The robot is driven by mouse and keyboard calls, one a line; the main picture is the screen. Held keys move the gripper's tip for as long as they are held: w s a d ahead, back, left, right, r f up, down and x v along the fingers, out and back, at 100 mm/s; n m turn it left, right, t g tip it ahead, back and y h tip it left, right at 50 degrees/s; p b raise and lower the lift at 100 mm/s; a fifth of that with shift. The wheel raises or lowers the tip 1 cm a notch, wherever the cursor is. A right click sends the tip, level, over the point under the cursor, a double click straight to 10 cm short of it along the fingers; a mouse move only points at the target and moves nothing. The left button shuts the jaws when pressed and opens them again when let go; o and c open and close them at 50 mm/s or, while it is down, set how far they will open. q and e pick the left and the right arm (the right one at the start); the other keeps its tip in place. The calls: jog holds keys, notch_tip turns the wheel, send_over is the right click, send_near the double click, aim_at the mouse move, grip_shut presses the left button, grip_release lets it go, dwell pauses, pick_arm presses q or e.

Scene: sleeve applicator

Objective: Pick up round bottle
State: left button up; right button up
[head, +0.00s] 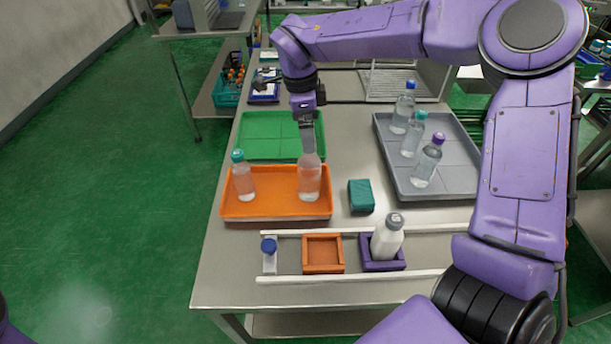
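A clear round bottle (310,180) stands upright in the right part of the orange tray (270,211). My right gripper (308,142) points straight down over this bottle, with its fingers at the bottle's top. The cap and neck are hidden by the fingers, and I cannot tell if they are closed on it. A second clear bottle with a teal cap (243,177) stands in the left part of the same tray, apart from the gripper. My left gripper is out of view.
A grey tray (459,184) at right holds clear bottles with blue, teal and purple caps. A green tray (262,137) behind is empty. A teal block (361,196) lies beside the orange tray. In front, a white bottle (387,238) stands in a purple holder, beside an empty orange holder (323,268).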

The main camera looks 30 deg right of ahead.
aim_at(309, 166)
notch_tip(309, 166, down, 9)
jog(key=d+p, duration=0.1)
jog(key=p, duration=0.1)
jog(key=shift+w+f, duration=0.15)
jog(key=shift+w, duration=0.1)
jog(key=c, duration=1.7)
grip_shut()
